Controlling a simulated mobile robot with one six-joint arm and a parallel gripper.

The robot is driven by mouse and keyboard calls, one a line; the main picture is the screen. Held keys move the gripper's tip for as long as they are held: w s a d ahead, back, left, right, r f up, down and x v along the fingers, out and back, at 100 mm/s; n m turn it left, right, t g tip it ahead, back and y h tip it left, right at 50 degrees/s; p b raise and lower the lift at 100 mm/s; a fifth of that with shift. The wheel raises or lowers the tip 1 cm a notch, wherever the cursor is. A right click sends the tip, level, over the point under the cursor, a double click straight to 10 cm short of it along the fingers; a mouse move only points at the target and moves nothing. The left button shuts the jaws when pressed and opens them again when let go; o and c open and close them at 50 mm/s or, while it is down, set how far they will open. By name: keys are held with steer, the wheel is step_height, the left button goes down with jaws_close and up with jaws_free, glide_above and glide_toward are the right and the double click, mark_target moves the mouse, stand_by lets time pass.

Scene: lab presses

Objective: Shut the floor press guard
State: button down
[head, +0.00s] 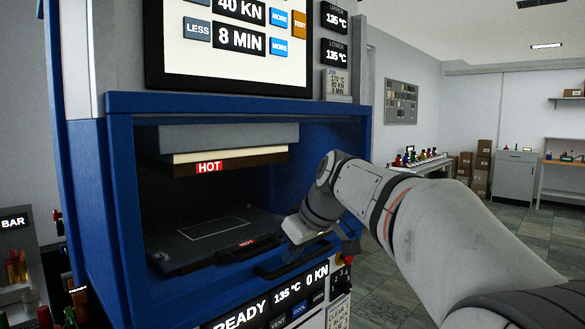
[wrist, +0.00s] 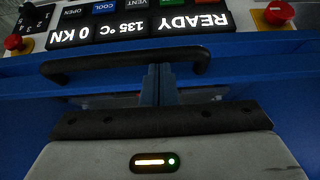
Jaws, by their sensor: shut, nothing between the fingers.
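The floor press (head: 118,200) has a blue frame, and its front opening is uncovered, with the chamber visible inside. A black guard handle (head: 288,263) sits low at the opening's front edge. In the wrist view the handle (wrist: 120,62) runs across the picture as a dark bar against blue. The guard panel itself is hard to make out. My gripper (wrist: 157,72) is shut and empty, its fingertips close to the handle's bar; I cannot tell whether they touch. In the head view, my gripper's grey body is in front of the opening's lower right, and its fingertips are not clear.
Inside are an upper platen (head: 230,145) and a lower platen (head: 205,235), both marked HOT. A control panel (head: 270,305) reading READY, 135 °C and 0 KN is below the opening. Red stop buttons (wrist: 278,12) flank it. Open floor (head: 520,235) lies at the right.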

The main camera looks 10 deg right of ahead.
steer(key=shift+f+b, duration=1.05)
steer(key=shift+f, duration=1.15)
steer(key=r+p, duration=0.2)
steer(key=r, duration=0.1)
steer(key=r+p, duration=0.1)
steer(key=shift+w+a+r, duration=0.2)
steer(key=shift+w+r, duration=0.05)
steer(key=shift+w, duration=0.15)
steer(key=v, duration=1)
steer(key=s+d+f+m+g+h+p, duration=0.1)
steer(key=s+f+m+h, duration=0.1)
steer(key=s+f, duration=0.8)
steer(key=s+d+f+m+g+h+p, duration=0.1)
steer(key=s+f+m, duration=0.4)
steer(key=s+f, duration=0.5)
step_height(320, 180, down, 7)
steer(key=shift+f+g+h+p, duration=0.2)
steer(key=shift+g+h+p, duration=0.15)
steer(key=shift+g+h, duration=0.05)
